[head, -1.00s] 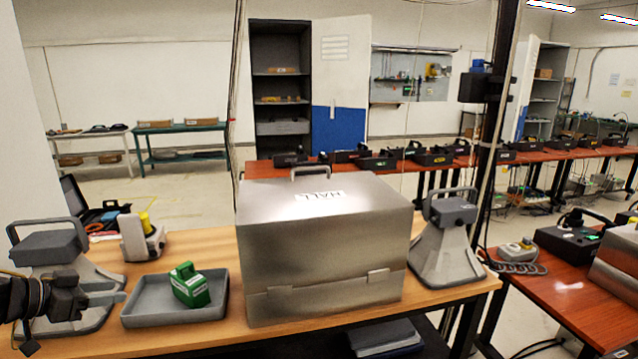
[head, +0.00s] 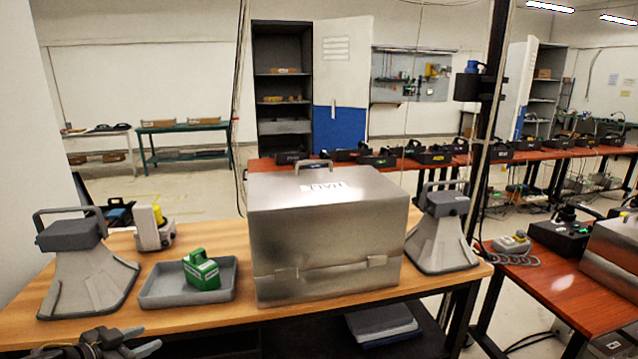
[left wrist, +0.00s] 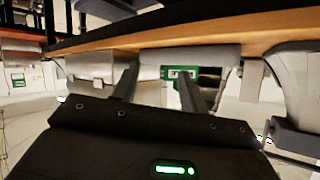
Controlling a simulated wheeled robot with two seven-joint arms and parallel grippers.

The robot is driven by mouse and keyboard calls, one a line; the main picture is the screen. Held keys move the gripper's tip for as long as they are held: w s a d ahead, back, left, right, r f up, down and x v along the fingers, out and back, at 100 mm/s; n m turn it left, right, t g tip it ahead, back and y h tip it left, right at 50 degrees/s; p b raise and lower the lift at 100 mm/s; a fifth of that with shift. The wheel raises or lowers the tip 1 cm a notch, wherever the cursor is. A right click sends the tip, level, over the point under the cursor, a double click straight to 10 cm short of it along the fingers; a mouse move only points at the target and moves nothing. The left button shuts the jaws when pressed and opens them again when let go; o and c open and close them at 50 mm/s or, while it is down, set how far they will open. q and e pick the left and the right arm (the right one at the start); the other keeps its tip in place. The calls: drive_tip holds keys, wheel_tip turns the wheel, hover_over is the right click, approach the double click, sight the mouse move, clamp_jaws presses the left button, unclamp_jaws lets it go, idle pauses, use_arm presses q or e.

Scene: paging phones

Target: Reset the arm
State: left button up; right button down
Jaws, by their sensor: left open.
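My left gripper (head: 140,342) is low at the bottom left of the head view, in front of the table's near edge. Its fingers are apart with nothing between them. In the left wrist view both fingers (left wrist: 155,85) point toward the table edge, with the green phone (left wrist: 178,73) beyond. In the head view the green phone (head: 203,274) stands in a grey tray (head: 160,293), apart from the gripper. My right gripper does not show.
A metal case labelled HALL (head: 320,240) fills the table's middle. Grey handled stands (head: 90,280) and (head: 442,240) flank it. A white and yellow device (head: 153,230) is behind the tray. A red table (head: 560,290) stands at right.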

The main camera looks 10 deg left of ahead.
use_arm(q)
drive_tip(key=s+d+f+n+g+y, duration=0.1)
drive_tip(key=s+d+f+y, duration=0.1)
drive_tip(key=s+d+f, duration=0.4)
drive_tip(key=s+d+f+n+g+y, duration=0.1)
drive_tip(key=s+d+f+g+y, duration=0.2)
drive_tip(key=f, duration=0.4)
drive_tip(key=s+d+f+n+g+h, duration=0.1)
drive_tip(key=s+d+f+g, duration=0.1)
drive_tip(key=s+d, duration=0.45)
drive_tip(key=s+d+f+g+h, duration=0.1)
drive_tip(key=s+d+f+g, duration=0.15)
drive_tip(key=s, duration=0.75)
drive_tip(key=s+d+f+g, duration=0.1)
drive_tip(key=s+f+g, duration=0.15)
drive_tip(key=f, duration=2.55)
drive_tip(key=s+a+f, duration=0.2)
drive_tip(key=s+f, duration=1.2)
drive_tip(key=s, duration=0.2)
drive_tip(key=shift+s+a, duration=0.15)
drive_tip(key=shift+a, duration=0.2)
